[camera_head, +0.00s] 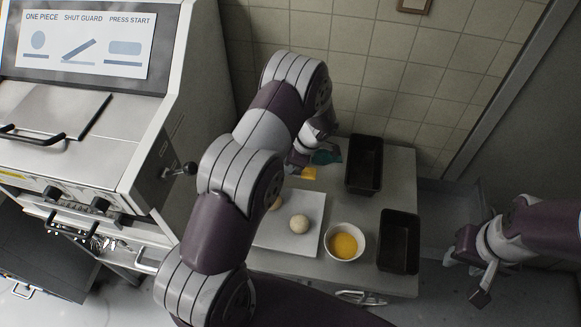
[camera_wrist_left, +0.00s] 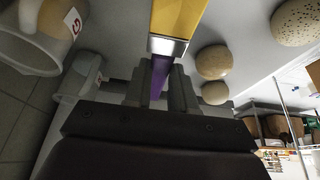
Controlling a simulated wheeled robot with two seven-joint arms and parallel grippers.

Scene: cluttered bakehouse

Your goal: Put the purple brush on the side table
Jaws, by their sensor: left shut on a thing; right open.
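My left gripper (camera_head: 303,158) is over the back of a grey table (camera_head: 383,284), mostly hidden by my own arm in the head view. In the left wrist view the left gripper (camera_wrist_left: 162,85) is shut on the purple handle of the brush (camera_wrist_left: 158,78). The brush has a silver band and a wide yellow end, which points away from the fingers. The yellow end also shows below the gripper in the head view (camera_head: 309,173). I cannot tell whether it touches the table. My right gripper (camera_head: 467,272) is open and empty, right of the table.
On the table are a pale board (camera_head: 308,245) with dough balls (camera_head: 299,224), a white bowl of yellow liquid (camera_head: 345,242), and two dark tins (camera_head: 364,165) (camera_head: 399,241). A teal item (camera_head: 326,157) is by the left gripper. A large machine (camera_head: 90,130) stands left.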

